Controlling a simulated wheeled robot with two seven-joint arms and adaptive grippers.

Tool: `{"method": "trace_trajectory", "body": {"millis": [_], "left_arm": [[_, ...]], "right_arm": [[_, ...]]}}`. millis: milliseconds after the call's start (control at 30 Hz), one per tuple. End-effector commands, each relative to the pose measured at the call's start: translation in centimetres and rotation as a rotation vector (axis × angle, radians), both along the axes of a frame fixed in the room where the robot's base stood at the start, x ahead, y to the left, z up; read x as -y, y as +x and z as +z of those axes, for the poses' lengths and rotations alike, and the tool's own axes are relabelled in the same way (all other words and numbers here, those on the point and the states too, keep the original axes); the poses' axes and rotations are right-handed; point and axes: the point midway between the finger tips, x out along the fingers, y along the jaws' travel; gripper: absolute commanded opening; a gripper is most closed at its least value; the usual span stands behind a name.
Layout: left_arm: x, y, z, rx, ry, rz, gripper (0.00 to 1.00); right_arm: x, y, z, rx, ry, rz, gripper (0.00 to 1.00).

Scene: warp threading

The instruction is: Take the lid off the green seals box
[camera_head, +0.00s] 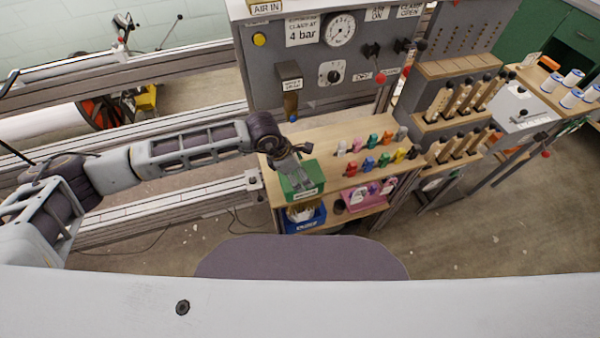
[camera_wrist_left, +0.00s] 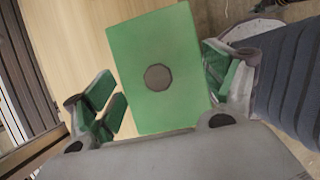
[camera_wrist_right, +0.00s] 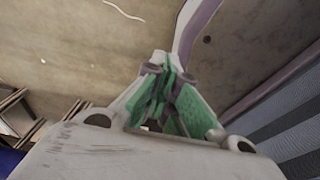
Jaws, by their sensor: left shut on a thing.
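The green seals box (camera_head: 301,182) stands at the front left of the wooden bench top, with a white label on its front. My left gripper (camera_head: 292,155) reaches over it from the left. In the left wrist view the green lid (camera_wrist_left: 155,75) shows from above, flat and rectangular with a dark round knob. My left gripper (camera_wrist_left: 165,85) has one finger on each side of the lid and is shut on it. I cannot tell whether the lid is raised off the box. My right gripper (camera_wrist_right: 167,85) has its green-padded fingers together, empty, above the floor.
Several coloured pieces (camera_head: 370,164) stand on the bench top (camera_head: 330,133) right of the box. Below are a blue bin (camera_head: 305,222) and a pink tray (camera_head: 367,196). A grey control panel (camera_head: 310,60) rises behind. Wooden racks with handled tools (camera_head: 455,103) stand to the right.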

Motion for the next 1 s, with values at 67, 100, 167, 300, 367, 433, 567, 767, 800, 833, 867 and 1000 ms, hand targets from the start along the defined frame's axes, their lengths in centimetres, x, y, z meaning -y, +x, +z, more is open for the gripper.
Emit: {"method": "trace_trajectory", "body": {"millis": [67, 100, 167, 300, 367, 433, 567, 767, 800, 833, 867, 1000], "left_arm": [[0.0, 0.1, 0.3, 0.002, -0.002, 0.000, 0.60], [0.0, 0.1, 0.6, 0.002, -0.002, 0.000, 0.60], [0.0, 0.1, 1.0, 0.002, -0.001, -0.001, 0.60], [0.0, 0.1, 2.6, 0.003, -0.002, -0.001, 0.60], [0.1, 0.1, 3.4, 0.003, -0.002, -0.001, 0.60], [0.1, 0.1, 4.4, 0.003, -0.002, -0.001, 0.60], [0.1, 0.1, 6.4, 0.003, -0.002, -0.001, 0.60], [0.1, 0.1, 8.8, 0.003, -0.002, -0.001, 0.60], [0.1, 0.0, 9.1, 0.002, -0.001, -0.001, 0.60], [0.1, 0.0, 9.3, 0.002, 0.000, -0.001, 0.60], [0.0, 0.0, 9.5, 0.002, 0.000, -0.001, 0.60], [0.0, 0.0, 9.9, 0.001, -0.001, -0.001, 0.60]], "right_arm": [[0.0, -0.4, -0.1, -0.004, 0.000, 0.000, 0.00], [0.0, -0.7, -0.1, -0.007, 0.000, 0.000, 0.00], [0.0, -1.0, -0.2, -0.011, 0.000, 0.000, 0.00], [0.0, -1.7, -0.4, -0.018, 0.000, -0.001, 0.00], [0.0, -1.8, -0.5, -0.019, 0.000, -0.001, 0.00], [0.1, -1.8, -0.7, -0.019, -0.001, -0.001, 0.00], [0.2, -1.3, -0.9, -0.015, -0.002, 0.000, 0.00], [0.9, 0.0, -1.0, 0.000, -0.010, 0.002, 0.00], [1.1, 0.3, -1.0, 0.003, -0.012, 0.002, 0.00], [1.3, 0.5, -1.0, 0.005, -0.015, 0.002, 0.00], [1.5, 0.6, -1.0, 0.007, -0.016, 0.002, 0.00], [1.9, 0.8, -1.0, 0.010, -0.021, 0.003, 0.00]]}}
